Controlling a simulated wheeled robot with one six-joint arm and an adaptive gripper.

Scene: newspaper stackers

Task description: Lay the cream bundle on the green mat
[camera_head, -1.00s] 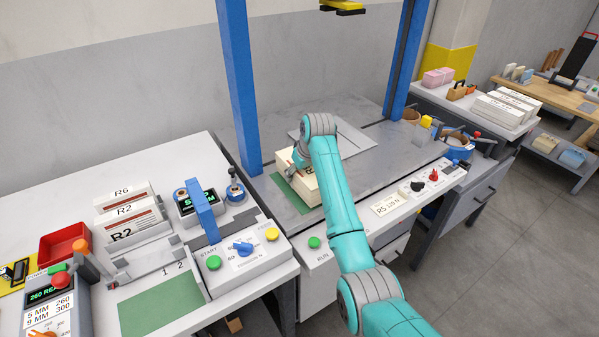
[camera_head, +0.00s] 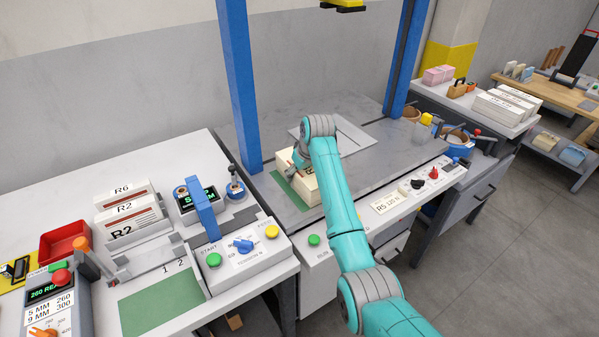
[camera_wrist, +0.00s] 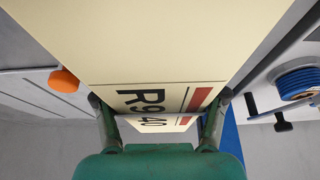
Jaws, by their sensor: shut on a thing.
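The cream bundle (camera_head: 311,190) is at the left part of the grey press table, partly hidden by my arm. In the wrist view the bundle (camera_wrist: 150,40) fills the upper middle and carries an "R9 40" label with a red stripe. My gripper (camera_head: 296,160) is at the bundle's far end; in the wrist view its fingers (camera_wrist: 163,112) are shut on the bundle's two sides. A green mat (camera_head: 284,184) shows beside and under the bundle on the press table; I cannot tell whether the bundle touches it. Another green mat (camera_head: 160,302) lies bare on the left bench.
Blue posts (camera_head: 240,90) flank the press table. A control box (camera_head: 240,252) with coloured buttons, a rack of R2 and R6 bundles (camera_head: 128,212) and a red tray (camera_head: 64,243) stand on the left bench. A grey plate (camera_head: 352,139) lies behind my arm.

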